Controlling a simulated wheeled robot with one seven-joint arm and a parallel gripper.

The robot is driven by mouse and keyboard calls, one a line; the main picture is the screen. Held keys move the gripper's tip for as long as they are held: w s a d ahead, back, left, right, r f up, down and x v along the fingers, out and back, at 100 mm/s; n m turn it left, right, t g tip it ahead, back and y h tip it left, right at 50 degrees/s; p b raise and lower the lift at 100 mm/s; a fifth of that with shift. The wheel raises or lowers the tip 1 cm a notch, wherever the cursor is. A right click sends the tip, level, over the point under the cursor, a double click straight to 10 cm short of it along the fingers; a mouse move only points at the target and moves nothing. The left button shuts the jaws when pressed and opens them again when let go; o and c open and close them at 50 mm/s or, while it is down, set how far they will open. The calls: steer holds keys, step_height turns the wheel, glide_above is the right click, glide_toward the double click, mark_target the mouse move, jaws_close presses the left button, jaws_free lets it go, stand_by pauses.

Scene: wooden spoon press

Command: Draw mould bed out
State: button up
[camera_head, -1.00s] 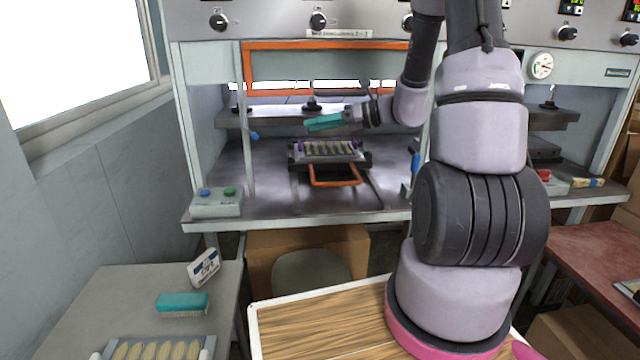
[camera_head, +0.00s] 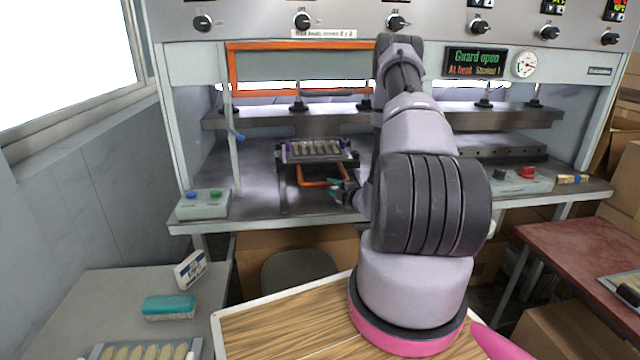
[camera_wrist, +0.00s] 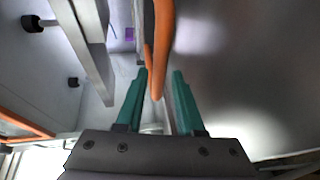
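The mould bed (camera_head: 315,150) lies on the lower surface of the press, a dark tray with a row of pale spoon shapes and purple bits at its ends. Its orange loop handle (camera_head: 312,183) points toward me. My gripper (camera_head: 334,187) is at the handle's right front corner, with its teal fingers spread. In the wrist view my gripper (camera_wrist: 160,85) is open, and the orange handle (camera_wrist: 160,45) reaches down between the two fingertips. I see gaps beside the handle, so the fingers are not closed on it. The spoon shapes are out of the wrist view.
The orange guard frame (camera_head: 232,70) is raised, and a display (camera_head: 475,62) reads "Guard open" and "At heat". The upper platen (camera_head: 255,118) hangs above the bed. A button box (camera_head: 204,204) stands at the left front edge. A teal brush (camera_head: 168,307) lies on the left table.

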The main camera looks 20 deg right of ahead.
mark_target(322, 191)
steer(key=x, duration=0.7)
steer(key=shift+w, duration=0.3)
jaws_close()
stand_by(1.0)
